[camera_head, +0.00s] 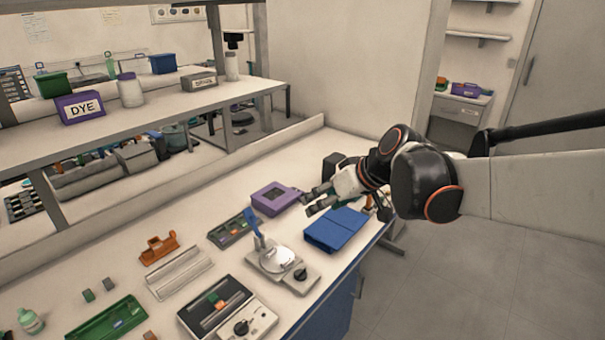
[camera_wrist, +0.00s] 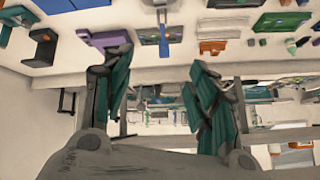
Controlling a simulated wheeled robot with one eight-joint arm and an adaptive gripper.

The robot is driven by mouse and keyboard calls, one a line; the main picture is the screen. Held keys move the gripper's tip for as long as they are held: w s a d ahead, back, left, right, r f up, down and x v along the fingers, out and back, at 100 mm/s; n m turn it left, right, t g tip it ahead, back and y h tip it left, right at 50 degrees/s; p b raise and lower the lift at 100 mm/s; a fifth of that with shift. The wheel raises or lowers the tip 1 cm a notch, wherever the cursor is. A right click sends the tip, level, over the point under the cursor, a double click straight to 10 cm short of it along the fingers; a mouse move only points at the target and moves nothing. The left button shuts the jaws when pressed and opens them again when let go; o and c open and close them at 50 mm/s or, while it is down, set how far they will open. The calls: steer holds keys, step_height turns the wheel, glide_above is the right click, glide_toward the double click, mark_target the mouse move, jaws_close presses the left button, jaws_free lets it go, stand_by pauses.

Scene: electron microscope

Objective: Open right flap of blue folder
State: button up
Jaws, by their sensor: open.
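The blue folder (camera_head: 337,229) lies flat on the bench near its right front edge. A seam runs across its top, and its flaps look closed. My gripper (camera_head: 316,201) is open and empty above the bench, just behind the folder and apart from it. In the wrist view my two teal-padded fingers (camera_wrist: 158,68) are spread wide with nothing between them. A blue edge, likely the folder (camera_wrist: 70,5), is cut off at the top of that view.
A purple box (camera_head: 272,198) stands left of my gripper, and a black box (camera_head: 333,166) stands behind it. A white balance-like device (camera_head: 283,262) sits left of the folder. The shelf with the DYE box (camera_head: 80,107) is farther left. The floor at right is clear.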

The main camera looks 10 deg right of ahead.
steer(key=w+d+f+n+t+y+b, duration=0.15)
steer(key=w+d+f+y, duration=0.25)
steer(key=w+d+f, duration=1)
steer(key=w+d+f+n+t+y, duration=0.1)
steer(key=w+d+f+t, duration=0.2)
steer(key=d+f, duration=0.7)
steer(key=n+t+y+b, duration=0.1)
steer(key=n+t+y, duration=0.1)
steer(key=t, duration=0.1)
glide_toward(358, 222)
steer(key=shift+m, duration=0.25)
steer(key=b+x, duration=0.3)
steer(key=x, duration=0.3)
steer(key=shift+w+a+b, duration=0.15)
steer(key=shift+b, duration=0.25)
steer(key=shift+c, duration=0.3)
steer(key=shift+r, duration=0.1)
jaws_close()
